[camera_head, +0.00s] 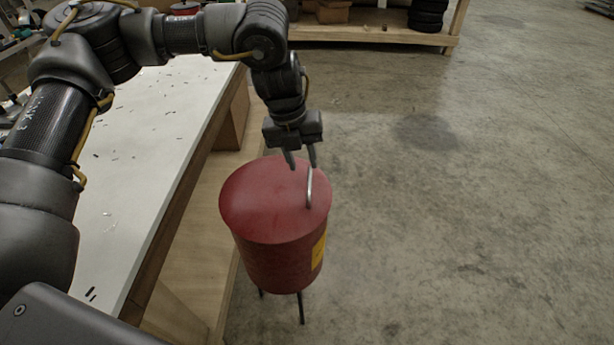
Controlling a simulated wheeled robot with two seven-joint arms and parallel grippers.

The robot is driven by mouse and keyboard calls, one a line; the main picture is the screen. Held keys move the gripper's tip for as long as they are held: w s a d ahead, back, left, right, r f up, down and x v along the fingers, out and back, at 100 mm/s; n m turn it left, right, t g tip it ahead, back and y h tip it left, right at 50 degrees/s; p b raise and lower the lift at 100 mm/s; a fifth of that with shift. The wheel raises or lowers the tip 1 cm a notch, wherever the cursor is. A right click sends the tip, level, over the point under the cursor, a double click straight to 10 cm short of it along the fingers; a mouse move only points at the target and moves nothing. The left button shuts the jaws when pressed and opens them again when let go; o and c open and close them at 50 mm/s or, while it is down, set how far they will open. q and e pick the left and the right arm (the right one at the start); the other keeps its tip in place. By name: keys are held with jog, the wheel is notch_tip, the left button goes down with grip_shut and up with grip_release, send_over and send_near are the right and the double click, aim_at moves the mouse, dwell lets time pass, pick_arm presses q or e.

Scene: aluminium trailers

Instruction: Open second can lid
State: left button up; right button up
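A red can (270,255) with a yellow label stands on thin dark legs on the floor, beside the white-topped table. Its round red lid (262,200) lies flat on top and looks closed. A thin metal handle (309,190) rises at the lid's right side. My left gripper (302,164) points down just above the handle's top, at the far right part of the lid. Its two fingers are spread a little apart, and I see nothing clearly held between them. Whether a finger touches the handle cannot be told. My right gripper is not in view.
The white table (150,150) with small dark scraps runs along the left, its edge close to the can. A wooden shelf (370,37) with boxes and stacked black tyres (427,14) stands at the back. The concrete floor at the right is clear.

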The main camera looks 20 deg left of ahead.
aim_at(309, 183)
pick_arm(q)
jog(key=f, duration=0.2)
jog(key=d+f, duration=0.1)
jog(key=f, duration=0.2)
jog(key=shift+w+f, duration=0.15)
jog(key=shift+f, duration=0.2)
jog(key=shift+c, duration=0.3)
grip_shut()
